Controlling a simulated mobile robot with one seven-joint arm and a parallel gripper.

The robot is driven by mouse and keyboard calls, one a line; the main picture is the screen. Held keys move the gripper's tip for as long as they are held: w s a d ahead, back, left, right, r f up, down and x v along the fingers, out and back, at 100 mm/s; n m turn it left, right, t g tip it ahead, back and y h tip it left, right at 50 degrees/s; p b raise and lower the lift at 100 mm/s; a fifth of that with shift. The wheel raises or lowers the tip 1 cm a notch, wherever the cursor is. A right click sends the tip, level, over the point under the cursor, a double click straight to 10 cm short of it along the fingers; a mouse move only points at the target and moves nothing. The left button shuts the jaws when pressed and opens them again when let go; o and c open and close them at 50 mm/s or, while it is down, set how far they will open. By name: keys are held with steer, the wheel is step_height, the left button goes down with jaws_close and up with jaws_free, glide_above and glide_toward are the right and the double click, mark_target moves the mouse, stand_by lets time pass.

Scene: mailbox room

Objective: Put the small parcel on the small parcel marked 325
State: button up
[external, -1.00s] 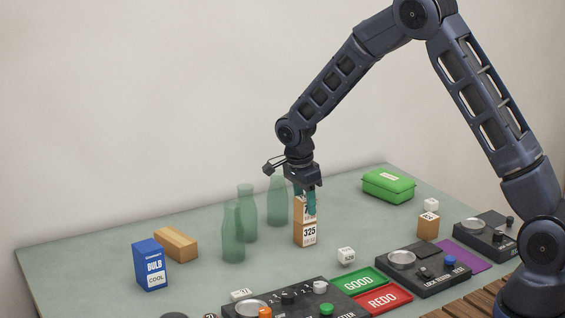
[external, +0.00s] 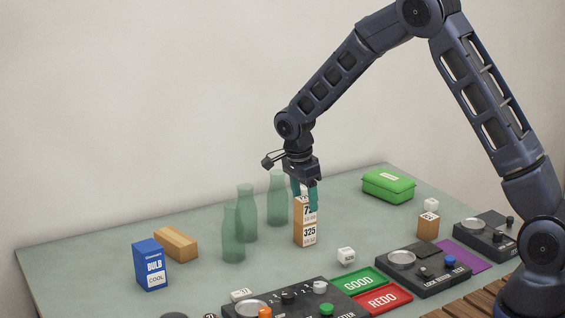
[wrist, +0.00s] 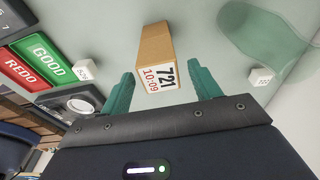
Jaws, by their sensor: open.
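The small parcel marked 325 (external: 308,236) stands upright on the table behind the white dice. A second small parcel marked 721 (external: 301,207) rests on top of it, and the two look lined up. In the wrist view the parcel marked 721 (wrist: 157,75) shows its brown side and its number label. My gripper (external: 304,197) is at the top of this stack, pointing down. In the wrist view its teal fingers (wrist: 163,92) are apart, one to each side of the upper parcel, with gaps visible. The lower parcel is hidden in the wrist view.
Several green glass bottles (external: 246,215) stand close to the left of the stack. A blue bulb box (external: 151,266) and a wooden block (external: 177,244) are further left. A green case (external: 388,186) lies back right. The GOOD mat (external: 360,282) and dark control boxes (external: 430,271) are in front.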

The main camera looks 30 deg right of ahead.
mark_target(300, 200)
step_height(300, 200, up, 10)
steer(key=a, duration=0.1)
steer(key=shift+a+r, duration=0.2)
steer(key=s+d+r+n+t+y, duration=0.2)
steer(key=s+d+r+n, duration=0.7)
steer(key=s+d+r, duration=0.75)
steer(key=s+d+n+t, duration=0.1)
steer(key=s+n, duration=0.3)
steer(key=s, duration=0.8)
steer(key=s+d+r+n+t, duration=0.1)
steer(key=s+d+n, duration=0.3)
steer(key=s, duration=0.9)
steer(key=shift+s+r+n+t, duration=0.2)
steer(key=shift+s+n+t, duration=0.1)
steer(key=shift+n, duration=0.2)
